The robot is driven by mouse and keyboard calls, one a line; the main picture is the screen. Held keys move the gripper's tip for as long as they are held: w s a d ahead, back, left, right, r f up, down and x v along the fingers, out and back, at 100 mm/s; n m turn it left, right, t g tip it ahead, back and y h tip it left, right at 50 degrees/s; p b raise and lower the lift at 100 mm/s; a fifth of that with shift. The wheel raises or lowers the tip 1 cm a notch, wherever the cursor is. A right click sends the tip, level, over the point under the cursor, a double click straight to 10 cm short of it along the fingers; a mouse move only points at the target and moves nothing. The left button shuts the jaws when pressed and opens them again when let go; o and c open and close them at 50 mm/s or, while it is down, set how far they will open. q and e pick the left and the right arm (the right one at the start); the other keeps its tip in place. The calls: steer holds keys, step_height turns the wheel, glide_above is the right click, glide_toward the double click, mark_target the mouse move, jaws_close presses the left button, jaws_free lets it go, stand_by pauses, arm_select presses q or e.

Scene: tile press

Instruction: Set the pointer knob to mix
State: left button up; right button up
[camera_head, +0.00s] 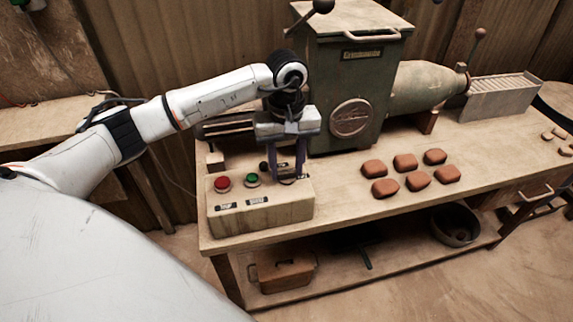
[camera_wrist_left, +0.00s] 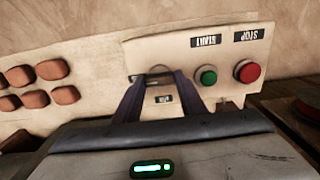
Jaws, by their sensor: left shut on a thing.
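The cream control box (camera_head: 260,212) stands at the left front of the bench, with a red button (camera_head: 222,183) and a green button (camera_head: 252,180) on top. My left gripper (camera_head: 288,176) points down at the box's right part, shut on the pointer knob, which its fingers mostly hide in the head view. In the left wrist view the pointer knob (camera_wrist_left: 160,71) shows between the two dark fingers. A small dark label (camera_wrist_left: 163,99) lies near it, too small to read surely. I cannot tell which way the pointer faces. My right gripper is not in view.
The green press (camera_head: 345,85) stands just behind the box. Several clay tiles (camera_head: 405,161) lie on the bench to the right. A black-ended lever (camera_head: 322,6) rises at the top of the press. A lower shelf holds a lidded box (camera_head: 283,272) and a bowl (camera_head: 455,225).

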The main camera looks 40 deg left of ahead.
arm_select(q)
steer(key=n+b, duration=0.1)
steer(key=n, duration=0.2)
steer(key=shift+n, duration=0.4)
steer(key=n, duration=0.4)
steer(key=shift+n+b, duration=0.3)
steer(key=shift+b, duration=0.1)
steer(key=n, duration=0.4)
steer(key=shift+n, duration=0.3)
steer(key=n, duration=0.4)
steer(key=shift+a+r+n, duration=0.1)
steer(key=shift+n, duration=0.3)
steer(key=o, duration=1.1)
steer(key=shift+c, duration=0.2)
